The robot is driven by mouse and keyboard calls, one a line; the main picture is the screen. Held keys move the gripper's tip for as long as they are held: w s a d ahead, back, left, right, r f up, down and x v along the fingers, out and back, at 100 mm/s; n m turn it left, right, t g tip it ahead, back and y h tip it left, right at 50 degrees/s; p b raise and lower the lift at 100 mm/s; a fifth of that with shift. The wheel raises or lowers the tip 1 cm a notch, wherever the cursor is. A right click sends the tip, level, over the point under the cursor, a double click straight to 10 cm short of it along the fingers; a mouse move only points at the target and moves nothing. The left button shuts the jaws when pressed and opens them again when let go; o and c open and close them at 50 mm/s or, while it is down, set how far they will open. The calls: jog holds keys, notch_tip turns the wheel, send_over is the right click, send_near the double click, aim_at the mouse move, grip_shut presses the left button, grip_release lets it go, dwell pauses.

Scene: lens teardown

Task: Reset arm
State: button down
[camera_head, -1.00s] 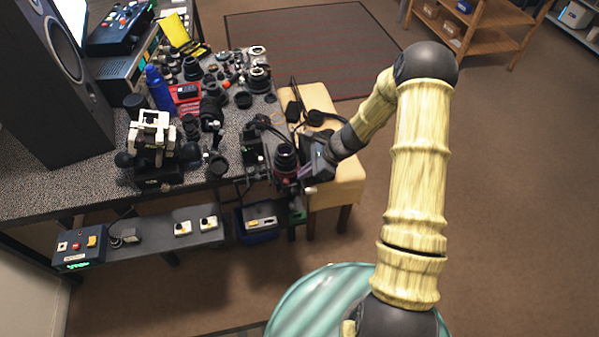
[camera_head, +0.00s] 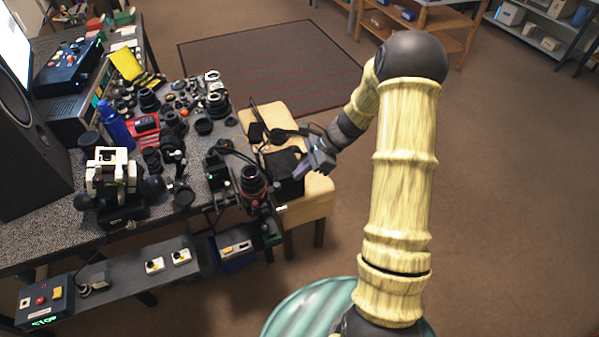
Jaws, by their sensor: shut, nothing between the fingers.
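My gripper (camera_head: 300,172) is at the end of my pale yellow arm. It is shut and empty. It hangs above the right side of a cream padded stool (camera_head: 313,207), over a black bag-like item (camera_head: 284,168). A dark lens with a reddish ring (camera_head: 253,182) stands upright in a holder at the table's right edge, to the left of my gripper and apart from it.
A speckled table (camera_head: 50,235) on the left holds several lenses, a blue bottle (camera_head: 116,126), a red case (camera_head: 146,124) and a white-and-black clamp device (camera_head: 108,178). A lower shelf (camera_head: 125,272) carries switch boxes. Open carpet floor (camera_head: 500,200) lies to the right.

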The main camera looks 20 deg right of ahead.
jog(key=s+r+n+t+h, duration=0.1)
jog(key=s+r+n+h, duration=0.3)
jog(key=s+n, duration=0.4)
jog(key=s+r+n+t+h, duration=0.1)
jog(key=s+r+n+h, duration=0.2)
jog(key=s+r+n, duration=0.4)
jog(key=s+n, duration=0.2)
jog(key=n, duration=0.1)
jog(key=shift+s+a+r+n+h, duration=0.2)
jog(key=shift+s+a+n+h, duration=0.1)
jog(key=shift+a+h, duration=0.1)
jog(key=c, duration=1.3)
grip_release()
jog(key=shift+c, duration=0.2)
jog(key=shift+w, duration=0.1)
jog(key=shift+c, duration=0.3)
jog(key=shift+d, duration=0.1)
